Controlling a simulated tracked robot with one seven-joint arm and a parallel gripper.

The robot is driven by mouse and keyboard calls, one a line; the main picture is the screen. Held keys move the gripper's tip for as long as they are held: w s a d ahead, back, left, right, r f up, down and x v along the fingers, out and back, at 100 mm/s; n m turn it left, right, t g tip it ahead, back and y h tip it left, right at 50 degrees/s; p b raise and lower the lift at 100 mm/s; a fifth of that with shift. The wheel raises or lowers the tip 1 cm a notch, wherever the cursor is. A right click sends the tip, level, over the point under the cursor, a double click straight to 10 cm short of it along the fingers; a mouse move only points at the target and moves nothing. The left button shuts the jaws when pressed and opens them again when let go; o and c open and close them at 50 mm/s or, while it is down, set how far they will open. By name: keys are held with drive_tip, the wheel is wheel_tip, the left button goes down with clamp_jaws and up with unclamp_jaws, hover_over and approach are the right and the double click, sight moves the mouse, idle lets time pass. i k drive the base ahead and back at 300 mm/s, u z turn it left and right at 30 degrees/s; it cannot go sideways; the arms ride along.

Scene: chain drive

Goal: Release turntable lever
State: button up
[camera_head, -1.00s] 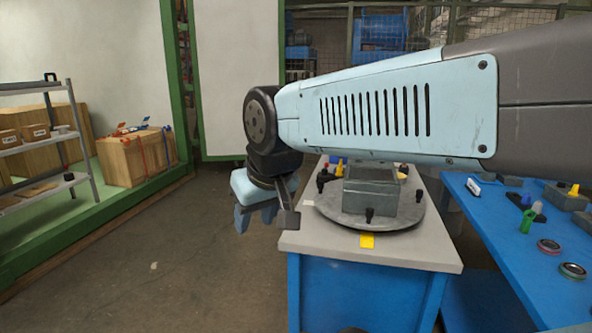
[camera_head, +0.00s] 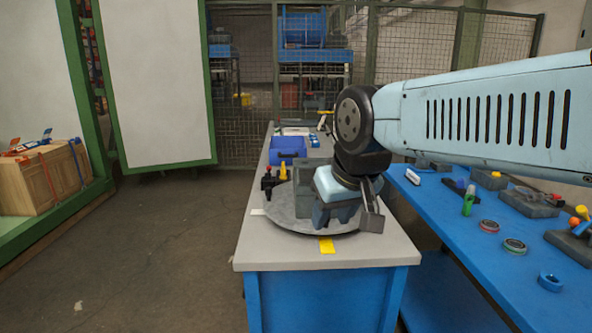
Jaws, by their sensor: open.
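The round grey turntable (camera_head: 286,220) sits on the near part of a grey-topped workbench. A grey block-like fixture (camera_head: 303,187) stands on it, partly hidden by my gripper. A dark part with a red tip (camera_head: 267,181) and a yellow piece (camera_head: 283,173) stand at its left back side. I cannot tell which part is the turntable lever. My gripper (camera_head: 334,222) points down, open and seemingly empty, over the front right of the turntable in this view. I cannot tell whether it touches anything. My arm and gripper hide the turntable's right side.
A yellow mark (camera_head: 327,246) lies on the workbench top (camera_head: 258,252) in front of the turntable. A blue bin (camera_head: 288,148) stands behind. To the right, a blue bench (camera_head: 472,247) holds tape rolls, a green item and several fixtures. Floor at left is clear.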

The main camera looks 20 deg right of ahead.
sight(268, 175)
drive_tip(key=z, duration=1.1)
drive_tip(key=i, duration=0.35)
drive_tip(key=u, duration=1.05)
drive_tip(key=k, duration=0.65)
drive_tip(key=u, duration=0.6)
drive_tip(key=i, duration=0.95)
drive_tip(key=u, duration=0.5)
